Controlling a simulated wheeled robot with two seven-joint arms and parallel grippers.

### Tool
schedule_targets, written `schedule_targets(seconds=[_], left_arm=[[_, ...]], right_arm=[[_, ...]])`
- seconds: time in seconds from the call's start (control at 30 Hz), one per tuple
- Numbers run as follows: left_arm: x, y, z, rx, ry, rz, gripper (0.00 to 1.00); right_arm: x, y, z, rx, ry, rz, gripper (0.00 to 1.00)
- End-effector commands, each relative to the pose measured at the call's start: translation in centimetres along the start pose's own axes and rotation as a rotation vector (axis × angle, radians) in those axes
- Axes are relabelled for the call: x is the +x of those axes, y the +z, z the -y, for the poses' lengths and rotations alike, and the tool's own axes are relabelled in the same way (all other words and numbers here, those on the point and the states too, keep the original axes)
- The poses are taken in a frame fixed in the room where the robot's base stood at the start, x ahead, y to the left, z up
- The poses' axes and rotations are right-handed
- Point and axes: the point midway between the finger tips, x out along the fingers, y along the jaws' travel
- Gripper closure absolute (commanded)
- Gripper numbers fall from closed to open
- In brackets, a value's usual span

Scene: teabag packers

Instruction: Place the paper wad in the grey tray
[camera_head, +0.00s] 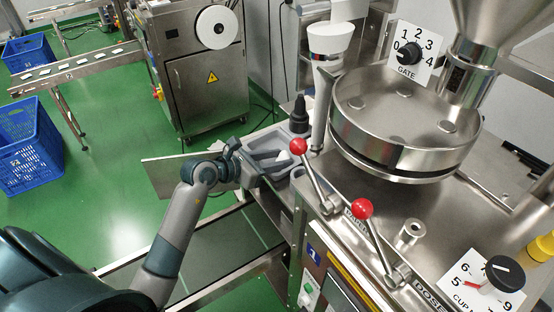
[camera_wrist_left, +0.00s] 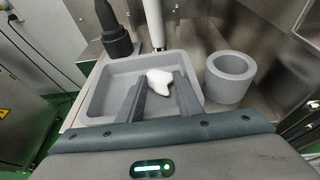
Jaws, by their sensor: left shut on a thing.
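The white paper wad (camera_wrist_left: 160,80) is pinched between the fingertips of my left gripper (camera_wrist_left: 159,84) in the left wrist view. The grey tray (camera_wrist_left: 125,68) is a shallow, open container, and the wad and fingertips appear over its inside. I cannot tell whether the wad touches the tray floor. In the head view my left gripper (camera_head: 279,160) reaches in from the left over the grey tray (camera_head: 266,139), and the wad (camera_head: 283,156) shows as a small pale patch. My right gripper is not in view.
A black bottle (camera_head: 300,117) stands behind the tray. A grey round cup (camera_wrist_left: 230,76) stands right of the tray in the left wrist view. The steel machine, with red-knobbed levers (camera_head: 298,146), rises close to the right. Blue crates (camera_head: 28,147) stand on the floor at left.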

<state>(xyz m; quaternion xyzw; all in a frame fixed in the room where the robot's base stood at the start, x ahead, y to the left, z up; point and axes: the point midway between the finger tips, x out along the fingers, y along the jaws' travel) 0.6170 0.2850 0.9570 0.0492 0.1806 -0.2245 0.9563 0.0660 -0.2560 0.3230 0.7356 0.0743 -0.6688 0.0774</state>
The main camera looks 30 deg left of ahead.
Motion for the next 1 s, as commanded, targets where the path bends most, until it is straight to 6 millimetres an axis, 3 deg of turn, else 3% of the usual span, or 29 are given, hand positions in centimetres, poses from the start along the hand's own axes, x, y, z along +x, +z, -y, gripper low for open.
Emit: schedule_targets(seconds=[0.03,0.07,0.1,0.13,0.47,0.67,1.0], left_arm=[[0.2,-1.4,0.3,-0.006,-0.008,-0.027,0.88],[0.3,-1.5,0.3,-0.006,-0.009,-0.029,0.88],[0.3,-1.6,0.4,-0.007,-0.010,-0.031,0.66],[0.3,-1.6,0.4,-0.007,-0.010,-0.031,0.60],[0.3,-1.6,0.5,-0.006,-0.011,-0.032,0.60],[-0.1,-0.4,0.5,-0.007,-0.012,-0.031,0.60],[-5.5,-0.3,0.2,-0.001,-0.006,-0.023,0.60]], right_arm=[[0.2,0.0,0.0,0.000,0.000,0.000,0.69],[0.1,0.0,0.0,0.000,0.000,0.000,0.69],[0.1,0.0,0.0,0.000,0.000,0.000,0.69],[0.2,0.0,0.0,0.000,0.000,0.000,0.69],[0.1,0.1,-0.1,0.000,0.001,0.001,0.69],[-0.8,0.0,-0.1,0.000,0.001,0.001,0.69],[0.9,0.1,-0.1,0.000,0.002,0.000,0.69]])
